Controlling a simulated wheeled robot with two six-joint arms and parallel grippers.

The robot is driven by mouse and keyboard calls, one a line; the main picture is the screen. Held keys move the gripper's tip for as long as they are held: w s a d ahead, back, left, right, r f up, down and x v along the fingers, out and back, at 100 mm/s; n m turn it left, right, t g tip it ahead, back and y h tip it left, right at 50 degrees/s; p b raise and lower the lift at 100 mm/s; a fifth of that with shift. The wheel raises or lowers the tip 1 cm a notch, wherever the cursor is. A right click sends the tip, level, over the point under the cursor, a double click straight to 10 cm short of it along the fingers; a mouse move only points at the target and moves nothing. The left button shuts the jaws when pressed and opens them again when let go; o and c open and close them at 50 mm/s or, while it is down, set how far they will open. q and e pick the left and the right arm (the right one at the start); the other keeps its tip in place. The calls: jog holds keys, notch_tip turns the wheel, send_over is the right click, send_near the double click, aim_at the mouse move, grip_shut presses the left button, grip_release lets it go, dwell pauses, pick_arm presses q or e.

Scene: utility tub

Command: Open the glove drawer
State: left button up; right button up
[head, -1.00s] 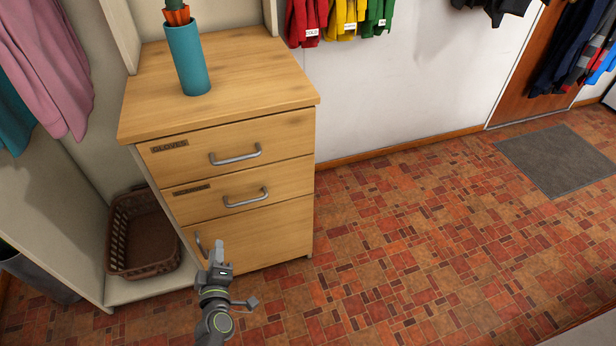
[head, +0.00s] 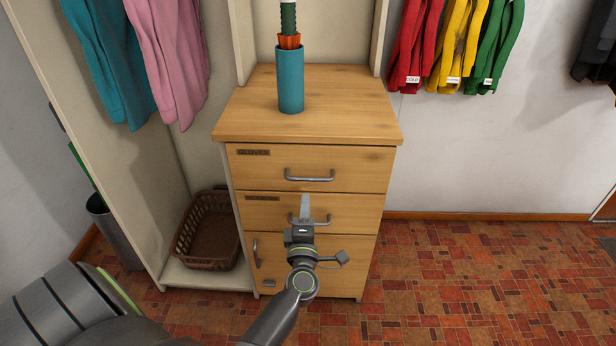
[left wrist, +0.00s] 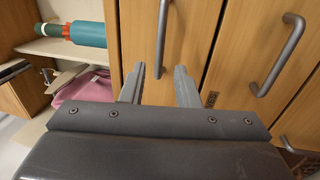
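The glove drawer (head: 350,168) is the top drawer of a wooden cabinet, labelled GLOVES at its left corner, and it is shut. Its grey bar handle (head: 310,178) also shows in the left wrist view (left wrist: 163,36), lined up with the gap between the fingers. My left gripper (head: 305,208) appears just below that handle in the head view, in front of the second drawer. In the left wrist view the fingers (left wrist: 160,87) are apart with nothing gripped. I cannot tell the exact distance to the handle. My right gripper is not in view.
The second drawer's handle (left wrist: 278,57) is to the right in the left wrist view. A brown basket (head: 208,230) sits on the low shelf at left. Open tiled floor (head: 460,275) lies right of the cabinet.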

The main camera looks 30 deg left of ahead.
aim_at(307, 178)
pick_arm(q)
jog(key=x, duration=0.9)
jog(key=shift+w+a, duration=0.2)
jog(key=shift+c, duration=0.4)
jog(key=shift+f, duration=0.1)
grip_shut()
